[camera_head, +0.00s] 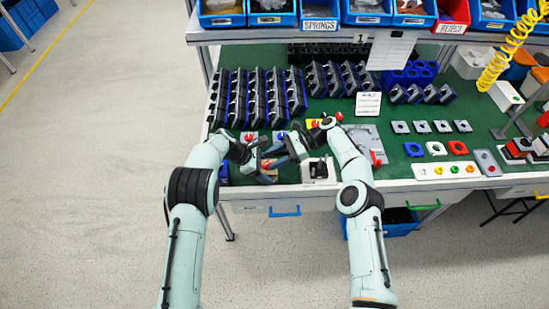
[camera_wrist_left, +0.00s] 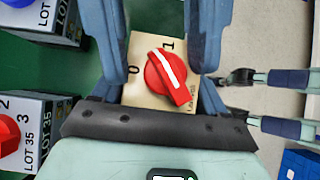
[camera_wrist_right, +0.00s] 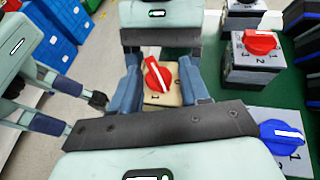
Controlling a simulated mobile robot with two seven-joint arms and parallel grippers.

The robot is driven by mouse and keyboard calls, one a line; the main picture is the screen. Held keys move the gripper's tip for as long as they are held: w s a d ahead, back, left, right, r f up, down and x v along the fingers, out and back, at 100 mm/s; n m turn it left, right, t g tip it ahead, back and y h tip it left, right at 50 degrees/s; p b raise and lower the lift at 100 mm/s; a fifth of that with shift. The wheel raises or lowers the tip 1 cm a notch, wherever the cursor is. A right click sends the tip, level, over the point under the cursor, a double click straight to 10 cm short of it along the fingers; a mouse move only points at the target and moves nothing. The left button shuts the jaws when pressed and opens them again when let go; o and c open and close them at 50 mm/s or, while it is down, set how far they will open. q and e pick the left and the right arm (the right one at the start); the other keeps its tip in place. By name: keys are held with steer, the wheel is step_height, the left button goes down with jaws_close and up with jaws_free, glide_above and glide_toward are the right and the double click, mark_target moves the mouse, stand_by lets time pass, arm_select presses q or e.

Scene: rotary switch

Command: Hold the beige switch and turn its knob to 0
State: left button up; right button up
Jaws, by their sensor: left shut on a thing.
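The beige switch, a small block with a red knob (camera_wrist_left: 168,78), lies between the fingers of my left gripper (camera_wrist_left: 167,60), which is shut on it. Marks 0 and 1 show on its beige face (camera_wrist_left: 137,90). The knob's white line slants from upper left to lower right, and its upper-left end lies between the two marks. In the right wrist view the knob (camera_wrist_right: 157,75) and beige face (camera_wrist_right: 160,99) show too. My right gripper (camera_wrist_right: 161,88) is open, facing the knob with its fingers apart. In the head view the grippers meet and mostly hide the switch.
Grey switches with red knobs (camera_wrist_right: 262,42) and a blue knob (camera_wrist_right: 281,132) stand on the green table (camera_head: 385,130) close to the grippers. Rows of black parts (camera_head: 255,98) stand behind. A grey plate (camera_head: 365,140) lies to the right.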

steer(key=shift+d+r+m+t, duration=0.1)
steer(key=shift+m+t, duration=0.3)
steer(key=shift+t, duration=0.1)
steer(key=shift+s+m+t+y, duration=0.15)
steer(key=shift+s+m+t, duration=0.1)
steer(key=shift+m+t, duration=0.5)
steer(key=shift+s+m+t+y, duration=0.15)
steer(key=shift+s+m+t, duration=0.1)
steer(key=shift+m+t, duration=0.5)
steer(key=m+t, duration=0.1)
steer(key=t, duration=0.1)
steer(key=s+m+t, duration=0.1)
steer(key=m+t, duration=0.1)
steer(key=shift+h, duration=0.4)
steer(key=shift+m+t, duration=0.4)
steer(key=v, duration=1.2)
steer(key=s+a+f+n+g+h, duration=0.1)
steer(key=s+f+n+g+h, duration=0.1)
steer(key=s+f+n, duration=0.3)
steer(key=s+a+f+n+g+h, duration=0.1)
steer(key=s+f+n+h, duration=0.3)
steer(key=s+f, duration=0.8)
steer(key=shift+s+a+f+n+g, duration=0.15)
steer(key=shift+a+f+n+g, duration=0.5)
steer(key=shift+f, duration=1.6)
steer(key=shift+d+m+g, duration=0.25)
steer(key=shift+d+m, duration=0.05)
steer(key=shift+m, duration=0.05)
